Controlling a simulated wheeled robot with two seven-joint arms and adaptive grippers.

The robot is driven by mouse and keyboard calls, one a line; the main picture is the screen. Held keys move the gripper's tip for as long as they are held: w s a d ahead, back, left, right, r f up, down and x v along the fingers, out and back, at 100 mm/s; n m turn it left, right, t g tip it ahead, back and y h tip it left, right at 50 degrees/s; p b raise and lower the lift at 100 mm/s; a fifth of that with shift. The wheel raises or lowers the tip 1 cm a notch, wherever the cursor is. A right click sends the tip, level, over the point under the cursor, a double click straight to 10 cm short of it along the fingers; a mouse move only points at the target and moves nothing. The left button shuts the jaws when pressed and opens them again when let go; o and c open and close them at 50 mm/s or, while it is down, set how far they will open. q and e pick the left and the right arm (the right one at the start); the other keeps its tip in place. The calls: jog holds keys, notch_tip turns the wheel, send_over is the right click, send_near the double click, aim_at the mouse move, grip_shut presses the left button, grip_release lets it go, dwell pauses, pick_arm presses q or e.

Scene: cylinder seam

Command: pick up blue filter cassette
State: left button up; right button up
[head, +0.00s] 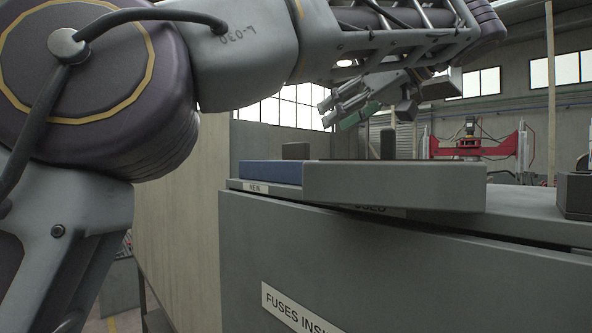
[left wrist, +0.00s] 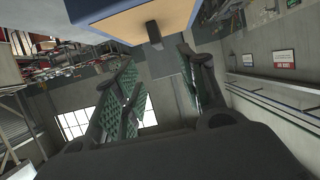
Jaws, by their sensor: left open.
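The blue filter cassette (head: 270,172) lies on the grey cabinet top, above a label reading NEW. In the left wrist view, a blue-edged piece with a tan face (left wrist: 128,24) and a dark upright grip (left wrist: 153,33) shows at the top, apparently the same cassette. My left gripper (head: 335,112) is above and behind the cassette, to its right in the head view, apart from it. In the left wrist view its green-padded fingers (left wrist: 156,60) are spread and empty, with the dark grip beyond and roughly between their tips. My right gripper is not in view.
A grey flat tray or cassette (head: 395,188) sits beside the blue one, overhanging the cabinet's front edge and partly covering a label. A dark block (head: 575,193) stands at the right. A red-framed machine (head: 475,145) is in the background.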

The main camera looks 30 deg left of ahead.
aim_at(296, 144)
pick_arm(q)
jog(key=x, duration=0.3)
jog(key=shift+p+x, duration=0.35)
jog(key=shift+x, duration=0.95)
jog(key=shift+p+x, duration=0.3)
jog(key=shift+x, duration=1.15)
jog(key=shift+p+x, duration=0.8)
jog(key=shift+x, duration=1.95)
jog(key=shift+w, duration=0.1)
jog(key=shift+d, duration=0.1)
